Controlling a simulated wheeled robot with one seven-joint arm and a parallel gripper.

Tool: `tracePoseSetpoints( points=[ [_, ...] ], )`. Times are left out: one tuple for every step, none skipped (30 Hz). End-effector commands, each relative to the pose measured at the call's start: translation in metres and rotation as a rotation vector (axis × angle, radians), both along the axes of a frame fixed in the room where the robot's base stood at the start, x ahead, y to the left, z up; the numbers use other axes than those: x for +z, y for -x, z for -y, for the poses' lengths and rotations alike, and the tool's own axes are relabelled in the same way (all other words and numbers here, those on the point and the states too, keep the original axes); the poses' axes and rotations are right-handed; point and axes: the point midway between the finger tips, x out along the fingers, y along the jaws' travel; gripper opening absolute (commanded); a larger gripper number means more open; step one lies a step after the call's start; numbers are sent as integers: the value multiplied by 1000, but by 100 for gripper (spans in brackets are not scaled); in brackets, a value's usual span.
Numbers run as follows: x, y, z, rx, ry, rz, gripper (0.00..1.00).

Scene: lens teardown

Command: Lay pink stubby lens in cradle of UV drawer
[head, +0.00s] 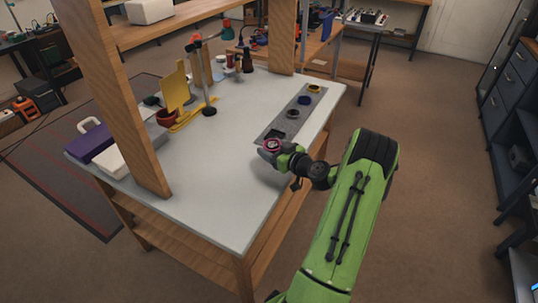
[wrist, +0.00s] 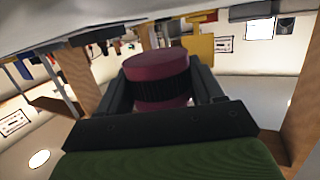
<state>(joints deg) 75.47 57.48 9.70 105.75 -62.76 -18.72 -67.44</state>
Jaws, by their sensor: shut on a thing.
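My gripper (head: 274,148) is above the near right edge of the workbench, beside the grey strip. It is shut on the pink stubby lens (wrist: 157,75), a short pink cylinder with a black ribbed band. One finger shows on each side of the lens in the wrist view. The lens also shows in the head view (head: 272,145) at the tip of my arm. A white box with a purple part (head: 92,141) lies at the bench's left end. I cannot tell whether it is the UV drawer, and no cradle can be made out.
A grey strip (head: 275,130) holds several small round parts. A yellow stand (head: 178,92), a red bowl (head: 167,117) and a lamp (head: 209,108) stand toward the back. Wooden posts (head: 120,90) rise from the bench. The front middle of the white bench top (head: 215,185) is clear.

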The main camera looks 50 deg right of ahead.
Motion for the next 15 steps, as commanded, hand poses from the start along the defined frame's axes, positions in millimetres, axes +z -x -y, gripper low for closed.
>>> tracePoseSetpoints(
  points=[
    [-8, 0, 0, 0, -3, 1, 31],
    [-13, 0, 0, 0, -3, 0, 31],
    [-22, 0, 0, 0, -3, 0, 31],
    [-27, 0, 0, 0, -3, 0, 31],
    [-32, 0, 0, 0, -3, 0, 31],
    [-36, 0, 0, 1, -2, 1, 31],
    [-36, 0, 0, 0, 0, 2, 31],
    [-35, 0, 0, 0, 1, 2, 31],
    [-34, 0, 0, 0, 2, 2, 31],
    [-34, 0, 0, 0, 1, 2, 31],
    [-34, 0, 0, 0, 1, 2, 31],
    [-34, 0, 0, 1, 1, 1, 31],
    [-35, 0, 0, 1, 1, 1, 31],
    [-36, 0, 0, 1, 1, 1, 31],
    [-37, 0, 0, 1, 1, 1, 31]
  ],
)
